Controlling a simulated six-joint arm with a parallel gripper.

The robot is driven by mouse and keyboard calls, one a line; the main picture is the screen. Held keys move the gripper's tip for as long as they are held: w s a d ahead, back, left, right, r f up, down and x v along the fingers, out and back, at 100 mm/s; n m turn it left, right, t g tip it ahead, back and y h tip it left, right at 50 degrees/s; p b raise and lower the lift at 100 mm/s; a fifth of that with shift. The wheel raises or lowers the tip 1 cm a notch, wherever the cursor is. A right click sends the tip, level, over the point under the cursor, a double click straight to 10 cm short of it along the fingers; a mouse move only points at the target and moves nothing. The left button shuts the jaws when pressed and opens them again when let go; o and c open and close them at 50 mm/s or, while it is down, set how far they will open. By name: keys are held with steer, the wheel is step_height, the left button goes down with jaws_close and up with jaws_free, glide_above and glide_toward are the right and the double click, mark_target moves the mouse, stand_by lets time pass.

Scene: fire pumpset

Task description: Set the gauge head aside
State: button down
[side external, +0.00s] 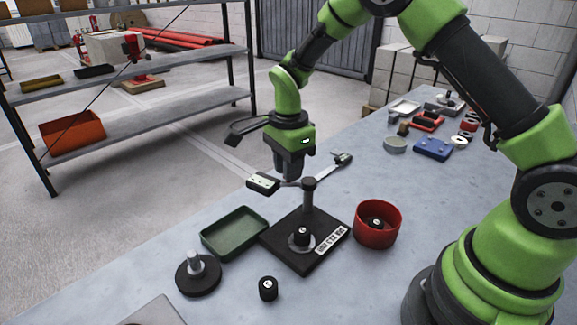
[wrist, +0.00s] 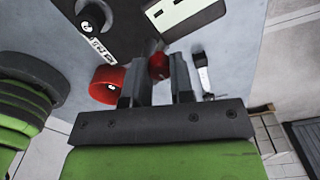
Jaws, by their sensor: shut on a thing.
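The gauge head (side external: 263,183) is a dark block with a pale face, beside the top of a dark post (side external: 309,197) on a black labelled base plate (side external: 296,262). A short dark arm runs from the block toward the post; I cannot tell whether it touches it. My gripper (side external: 291,178) is shut on the gauge head, pointing down just left of the post. In the wrist view a red round part (wrist: 158,66) shows between my fingers (wrist: 155,85), and the gauge head's pale face (wrist: 188,12) lies beyond them. The exact grip is partly hidden.
A green tray (side external: 235,233) lies left of the base plate, a red cup (side external: 377,224) right of it. A black disc with a pale stem (side external: 198,275) and a small black knob (side external: 268,289) stand in front. Several loose parts crowd the bench's far end.

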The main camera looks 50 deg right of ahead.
stand_by(0.4)
steer(key=c, duration=1)
jaws_free()
step_height(320, 180, up, 10)
steer(key=s+a+r+n+t+y, duration=0.1)
steer(key=s+r+n+t, duration=0.2)
steer(key=s+r+n, duration=0.6)
steer(key=s+n+t, duration=0.1)
steer(key=s+n, duration=0.1)
steer(key=s, duration=0.2)
steer(key=s+a+n+t, duration=0.1)
steer(key=s+n, duration=0.2)
steer(key=s, duration=0.1)
steer(key=s+r+n+t+y, duration=0.1)
steer(key=s+n+t, duration=0.1)
steer(key=s, duration=0.2)
steer(key=shift+s+a+n, duration=0.2)
steer(key=shift+s+n, duration=0.1)
